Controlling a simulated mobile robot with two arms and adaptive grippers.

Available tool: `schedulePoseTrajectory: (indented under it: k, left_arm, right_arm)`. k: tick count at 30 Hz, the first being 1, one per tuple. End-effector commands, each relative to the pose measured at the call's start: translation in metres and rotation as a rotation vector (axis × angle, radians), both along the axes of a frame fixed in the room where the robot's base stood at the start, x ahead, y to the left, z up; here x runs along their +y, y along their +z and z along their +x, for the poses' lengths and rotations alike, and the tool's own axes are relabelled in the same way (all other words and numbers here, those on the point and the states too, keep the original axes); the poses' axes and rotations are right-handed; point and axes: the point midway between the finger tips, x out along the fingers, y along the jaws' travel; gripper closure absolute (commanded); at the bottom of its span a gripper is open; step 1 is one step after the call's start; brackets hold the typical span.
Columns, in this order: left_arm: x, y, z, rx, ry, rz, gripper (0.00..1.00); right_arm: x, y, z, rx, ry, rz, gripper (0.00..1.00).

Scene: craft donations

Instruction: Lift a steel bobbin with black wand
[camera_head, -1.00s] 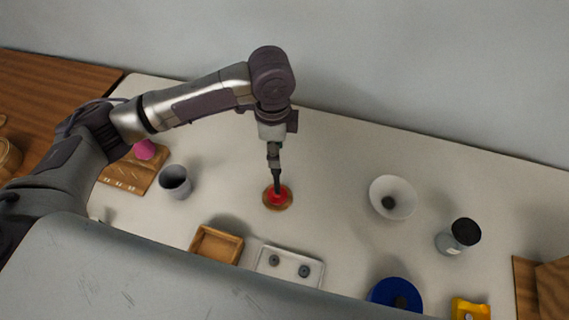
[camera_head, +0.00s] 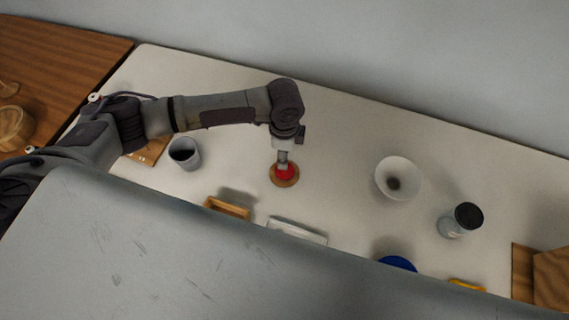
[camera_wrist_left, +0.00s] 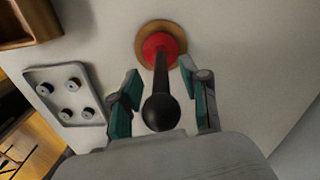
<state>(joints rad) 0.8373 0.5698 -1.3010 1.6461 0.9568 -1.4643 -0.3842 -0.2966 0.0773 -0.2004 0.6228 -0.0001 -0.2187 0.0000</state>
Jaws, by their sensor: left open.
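The black wand (camera_wrist_left: 161,80) stands in a red holder (camera_wrist_left: 157,47) on a round wooden base (camera_head: 284,181). Its round black knob (camera_wrist_left: 161,112) points toward the wrist camera. My left gripper (camera_head: 282,160) is over the red holder. In the left wrist view its teal fingers (camera_wrist_left: 160,82) are open, one on each side of the wand, with gaps showing. Several small steel bobbins, one of them here (camera_wrist_left: 73,84), sit on a pale tray (camera_wrist_left: 58,72). In the head view my grey body hides most of this tray (camera_head: 297,231). My right gripper is not in view.
A wooden tray (camera_head: 228,208) is near the pale tray. A grey cup (camera_head: 185,154) stands left of the holder. A white bowl (camera_head: 398,176), a dark-topped jar (camera_head: 455,222) and a partly hidden blue thing (camera_head: 398,263) are to the right. The table between holder and bowl is clear.

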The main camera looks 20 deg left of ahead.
Motion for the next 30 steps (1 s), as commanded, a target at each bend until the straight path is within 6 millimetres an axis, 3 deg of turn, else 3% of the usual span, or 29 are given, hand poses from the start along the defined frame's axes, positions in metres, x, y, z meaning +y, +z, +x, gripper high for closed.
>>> schedulePoseTrajectory:
  k: [10,18,30]
  left_arm:
    - [-0.0001,-0.0092,0.0002,-0.002,-0.001,0.000,0.56]
    - [0.0000,-0.0090,0.0002,-0.002,0.000,0.000,1.00]
    - [-0.0002,-0.0075,0.0007,-0.003,0.000,-0.001,1.00]
  right_arm:
    - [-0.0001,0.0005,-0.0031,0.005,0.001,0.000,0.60]
    - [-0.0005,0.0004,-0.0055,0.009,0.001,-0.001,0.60]
    - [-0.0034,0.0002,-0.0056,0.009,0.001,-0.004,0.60]
